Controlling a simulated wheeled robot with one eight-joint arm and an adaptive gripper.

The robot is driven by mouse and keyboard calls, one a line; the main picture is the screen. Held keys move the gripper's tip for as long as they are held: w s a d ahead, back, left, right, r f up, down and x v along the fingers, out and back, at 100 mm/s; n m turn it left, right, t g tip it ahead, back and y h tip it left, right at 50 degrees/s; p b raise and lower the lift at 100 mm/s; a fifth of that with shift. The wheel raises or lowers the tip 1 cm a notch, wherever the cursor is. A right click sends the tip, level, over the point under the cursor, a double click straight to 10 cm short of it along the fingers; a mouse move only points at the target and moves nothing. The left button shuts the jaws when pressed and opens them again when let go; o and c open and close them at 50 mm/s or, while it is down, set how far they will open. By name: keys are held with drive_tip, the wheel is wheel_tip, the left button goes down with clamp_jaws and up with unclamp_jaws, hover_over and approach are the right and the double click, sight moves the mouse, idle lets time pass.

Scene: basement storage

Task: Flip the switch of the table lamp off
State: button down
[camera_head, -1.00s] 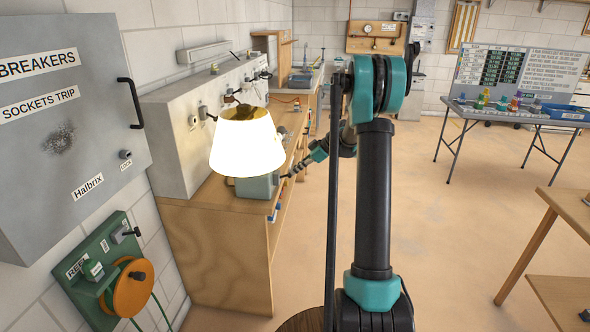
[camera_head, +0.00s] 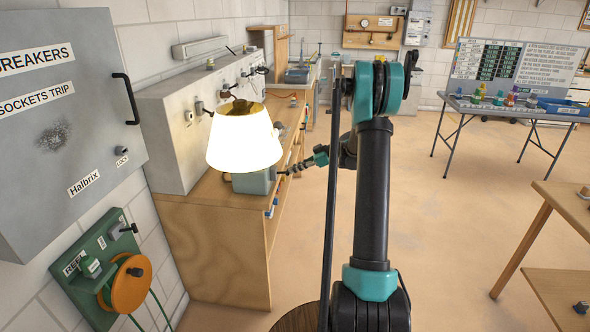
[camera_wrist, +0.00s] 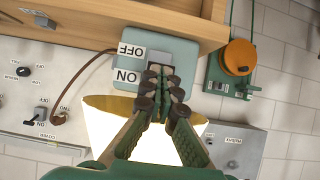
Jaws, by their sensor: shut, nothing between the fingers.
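The table lamp's shade (camera_head: 245,142) glows bright white in the head view; the lamp is lit. Its teal base (camera_head: 250,182) stands on the wooden bench. In the wrist view the base (camera_wrist: 190,50) carries an OFF label (camera_wrist: 131,50) and an ON label (camera_wrist: 127,76), and part of the glowing shade (camera_wrist: 100,125) shows below. My gripper (camera_wrist: 164,84) is shut and empty, its fingertips over the base's switch area beside the ON label. The fingers hide most of the switch, so I cannot tell its position or whether they touch it. My gripper (camera_head: 281,173) is right of the base in the head view.
A grey panel (camera_head: 175,130) with switches stands behind the lamp on the bench (camera_head: 215,240). A breaker cabinet (camera_head: 60,130) and an orange cable reel (camera_head: 130,285) are at left. The floor right of the bench is open, with tables farther right.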

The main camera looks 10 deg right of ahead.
drive_tip(key=shift+f+y, duration=0.2)
drive_tip(key=shift+y, duration=0.1)
idle(0.4)
drive_tip(key=shift+d+f, duration=0.2)
drive_tip(key=shift+f, duration=0.7)
idle(0.4)
drive_tip(key=shift+f, duration=0.85)
idle(0.3)
idle(0.4)
